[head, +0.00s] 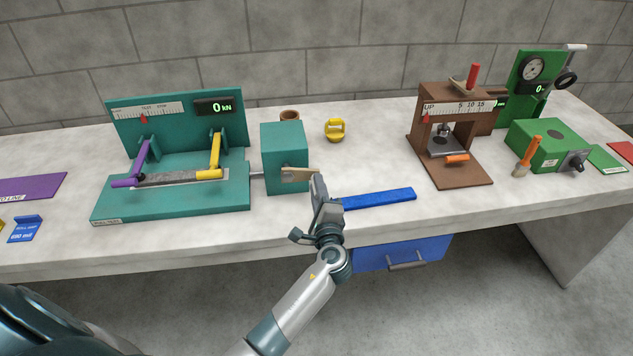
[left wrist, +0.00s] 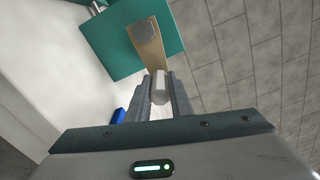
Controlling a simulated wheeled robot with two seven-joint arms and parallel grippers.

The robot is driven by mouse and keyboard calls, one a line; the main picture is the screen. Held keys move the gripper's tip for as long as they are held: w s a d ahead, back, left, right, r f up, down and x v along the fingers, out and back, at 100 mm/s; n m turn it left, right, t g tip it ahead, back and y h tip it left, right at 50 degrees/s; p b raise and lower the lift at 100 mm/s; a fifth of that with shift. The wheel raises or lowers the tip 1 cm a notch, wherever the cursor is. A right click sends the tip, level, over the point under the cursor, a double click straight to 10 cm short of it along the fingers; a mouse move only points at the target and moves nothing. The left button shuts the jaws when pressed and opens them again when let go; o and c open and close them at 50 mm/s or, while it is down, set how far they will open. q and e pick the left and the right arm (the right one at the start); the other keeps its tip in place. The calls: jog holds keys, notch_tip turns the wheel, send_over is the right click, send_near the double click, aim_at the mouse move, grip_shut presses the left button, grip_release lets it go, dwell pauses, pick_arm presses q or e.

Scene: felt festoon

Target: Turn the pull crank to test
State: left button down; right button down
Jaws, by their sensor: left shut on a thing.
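In the left wrist view the crank arm (left wrist: 147,42) runs from a grey hub to a pale handle (left wrist: 160,88). My left gripper (head: 318,182) is shut on that handle, which sits between its fingers (left wrist: 160,95). A rod joins the box to the teal pull tester (head: 175,120), where a purple lever and a yellow lever meet a grey strip (head: 180,178). Its red pointer is on the scale (head: 147,111), and its display (head: 213,106) reads 0 kN. My right gripper is not in view.
A blue bar (head: 378,199) lies just right of my left gripper. A yellow object (head: 335,130) and a brown cup (head: 289,115) stand behind. A brown press (head: 450,172) and green devices (head: 545,147) stand at the right. The table front (head: 285,225) is mostly clear.

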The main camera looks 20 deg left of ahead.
pick_arm(q)
jog(key=f+m, duration=0.2)
jog(key=m, duration=0.2)
jog(key=shift+s+a+f+p, duration=0.2)
jog(key=shift+a+f+p, duration=0.1)
jog(key=shift+f+p, duration=0.1)
jog(key=shift+f+m, duration=0.2)
jog(key=shift+m, duration=0.3)
jog(key=shift+s, duration=0.1)
jog(key=c, duration=1.6)
grip_release()
